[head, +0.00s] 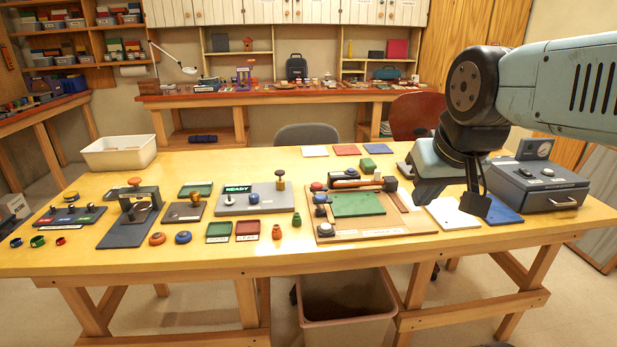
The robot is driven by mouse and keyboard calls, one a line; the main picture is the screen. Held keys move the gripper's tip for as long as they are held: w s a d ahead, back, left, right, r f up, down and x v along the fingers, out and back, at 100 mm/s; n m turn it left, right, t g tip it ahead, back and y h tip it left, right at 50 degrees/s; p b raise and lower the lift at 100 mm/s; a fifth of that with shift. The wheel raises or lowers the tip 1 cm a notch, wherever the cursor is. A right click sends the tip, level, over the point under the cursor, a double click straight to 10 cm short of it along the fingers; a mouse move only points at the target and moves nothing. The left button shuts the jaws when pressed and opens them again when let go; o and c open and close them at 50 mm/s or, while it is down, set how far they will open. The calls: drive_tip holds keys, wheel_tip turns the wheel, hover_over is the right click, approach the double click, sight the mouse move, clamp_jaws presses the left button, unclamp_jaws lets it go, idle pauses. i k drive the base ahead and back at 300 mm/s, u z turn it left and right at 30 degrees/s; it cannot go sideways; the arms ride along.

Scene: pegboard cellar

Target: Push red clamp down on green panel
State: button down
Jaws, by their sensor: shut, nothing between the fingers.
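The green panel (358,203) lies flat on a tan wooden board (400,228) at the right middle of the table. My gripper (474,203) is shut and empty, in the air to the right of the board, apart from the panel. It hides part of the table behind it.
White (452,214) and blue (503,209) tiles lie right of the board. A grey box (537,187) stands at the far right. A grey fixture marked READY (266,203) and a black press (130,226) stand to the left. The table front near the board is clear.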

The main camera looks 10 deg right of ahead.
sight(315, 186)
drive_tip(key=z, duration=0.05)
drive_tip(key=i, duration=0.95)
drive_tip(key=u, duration=0.05)
